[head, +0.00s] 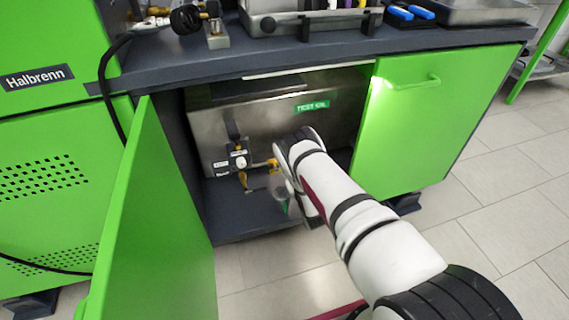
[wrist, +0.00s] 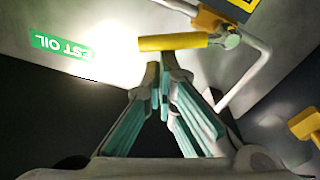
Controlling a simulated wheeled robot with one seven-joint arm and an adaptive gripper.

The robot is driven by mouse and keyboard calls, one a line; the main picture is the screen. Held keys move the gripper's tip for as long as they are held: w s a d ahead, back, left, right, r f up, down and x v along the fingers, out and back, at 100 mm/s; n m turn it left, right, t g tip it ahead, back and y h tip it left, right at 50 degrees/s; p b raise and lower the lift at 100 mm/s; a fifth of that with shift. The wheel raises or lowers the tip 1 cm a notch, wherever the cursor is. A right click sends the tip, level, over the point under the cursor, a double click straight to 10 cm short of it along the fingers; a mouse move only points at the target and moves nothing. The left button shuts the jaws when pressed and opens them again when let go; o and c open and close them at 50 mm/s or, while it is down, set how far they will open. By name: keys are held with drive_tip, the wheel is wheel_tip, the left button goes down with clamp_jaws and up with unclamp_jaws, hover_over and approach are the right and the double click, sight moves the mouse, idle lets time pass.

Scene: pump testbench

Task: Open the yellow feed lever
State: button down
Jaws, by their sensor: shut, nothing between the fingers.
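The yellow feed lever (wrist: 174,42) is a short yellow bar across the top middle of the wrist view, by a bent pale pipe. A yellow part at the fittings in the open cabinet, which looks like the same lever (head: 272,163), shows in the head view just left of my wrist. My gripper (wrist: 165,60) is shut and empty. Its fingertips are right at the lever's lower edge in the wrist view; I cannot tell whether they touch it. In the head view my arm reaches into the cabinet and hides most of the gripper.
A steel tank with a green TEST OIL label (head: 312,106) stands behind the fittings. The green left door (head: 150,220) stands open; a green door (head: 415,125) is at the right. Another yellow part (wrist: 306,126) shows at the wrist view's right edge. The worktop (head: 300,50) overhangs the cabinet.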

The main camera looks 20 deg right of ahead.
drive_tip(key=shift+d+f+m+h+b, duration=0.15)
drive_tip(key=shift+d+f+m+b, duration=0.15)
drive_tip(key=shift+m, duration=0.55)
drive_tip(key=shift+d+f+m+h+b, duration=0.25)
drive_tip(key=shift+f+m, duration=0.15)
drive_tip(key=shift+m, duration=0.5)
drive_tip(key=shift+d+f+m+h+b, duration=0.1)
drive_tip(key=shift+d+f+m+b, duration=0.2)
drive_tip(key=shift+m, duration=0.55)
drive_tip(key=shift+f, duration=0.1)
drive_tip(key=shift+s, duration=0.1)
